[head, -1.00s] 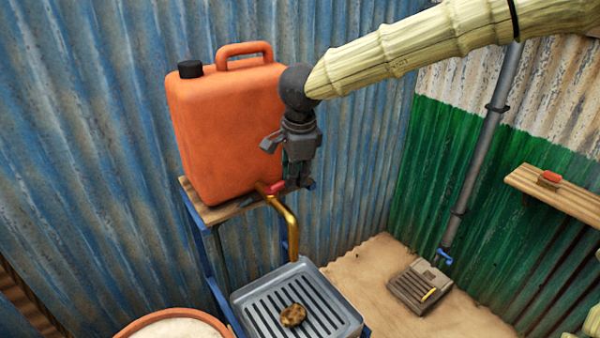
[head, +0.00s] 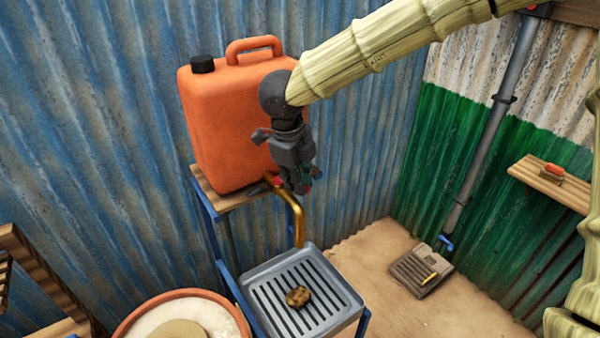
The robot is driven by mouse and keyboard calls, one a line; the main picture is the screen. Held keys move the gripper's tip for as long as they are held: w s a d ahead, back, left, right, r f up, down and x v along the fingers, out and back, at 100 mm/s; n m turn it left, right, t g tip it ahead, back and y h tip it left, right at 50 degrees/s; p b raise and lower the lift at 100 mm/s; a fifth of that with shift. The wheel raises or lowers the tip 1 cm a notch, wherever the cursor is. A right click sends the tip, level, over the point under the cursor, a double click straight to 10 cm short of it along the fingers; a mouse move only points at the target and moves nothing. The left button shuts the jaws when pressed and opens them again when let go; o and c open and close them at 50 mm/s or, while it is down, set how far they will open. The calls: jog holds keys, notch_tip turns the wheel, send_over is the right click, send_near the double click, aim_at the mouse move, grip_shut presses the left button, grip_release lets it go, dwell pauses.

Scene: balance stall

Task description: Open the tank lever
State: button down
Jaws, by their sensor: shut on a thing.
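The orange tank (head: 225,125) stands on a wooden-topped blue stand against the blue corrugated wall. A brass spout (head: 294,215) curves out and down from its lower front. The red tank lever (head: 277,181) shows in part at the top of the spout, beside my fingers. My gripper (head: 300,186) points down in front of the tank's lower right edge and is shut on the lever. The fingers hide much of the lever, so its exact angle is hard to tell.
A grey slatted tray (head: 335,278) with a brown sponge-like lump (head: 298,297) sits under the spout. A round orange-rimmed basin (head: 235,308) stands at the lower left. A wooden shelf (head: 540,188) juts from the green wall at right.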

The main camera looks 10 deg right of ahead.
jog(key=shift+s+a+r+m, duration=0.15)
jog(key=shift+a+m, duration=0.3)
jog(key=shift+m, duration=0.55)
jog(key=shift+s, duration=0.1)
jog(key=c, duration=1.4)
grip_release()
jog(key=r, duration=0.4)
jog(key=s+a+r, duration=0.1)
jog(key=r, duration=0.2)
jog(key=a+r, duration=0.1)
jog(key=r, duration=0.3)
jog(key=shift+s+r, duration=0.15)
jog(key=shift+r, duration=0.15)
jog(key=shift+a, duration=0.1)
